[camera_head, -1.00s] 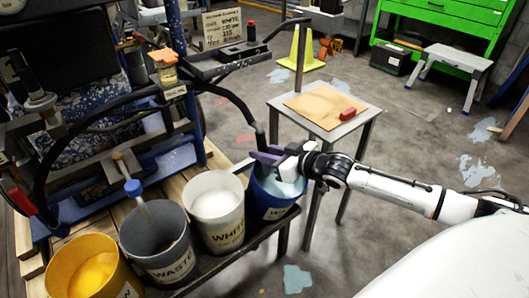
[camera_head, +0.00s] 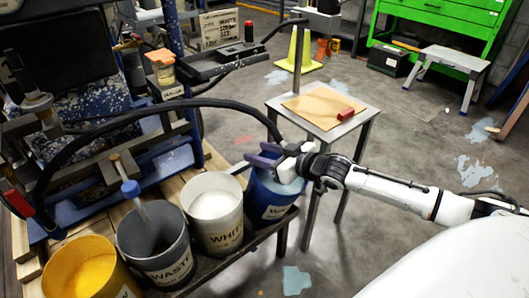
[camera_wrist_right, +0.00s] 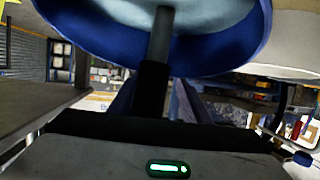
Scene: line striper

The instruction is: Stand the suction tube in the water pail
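The suction tube is a black hose (camera_head: 190,104) that arches from the machine at left over to the blue water pail (camera_head: 272,198). Its end goes down at the pail's mouth, partly hidden behind my right gripper. My right gripper (camera_head: 263,155) is over the pail's rim, its purple fingers apart. In the right wrist view the tube's black collar (camera_wrist_right: 152,88) lies between the two fingers (camera_wrist_right: 152,105), and its grey lower part (camera_wrist_right: 161,40) runs into the blue pail (camera_wrist_right: 225,50). Whether the tip touches the bottom is hidden. My left gripper is not in view.
A small table (camera_head: 362,112) with a red block (camera_head: 346,114) stands behind.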

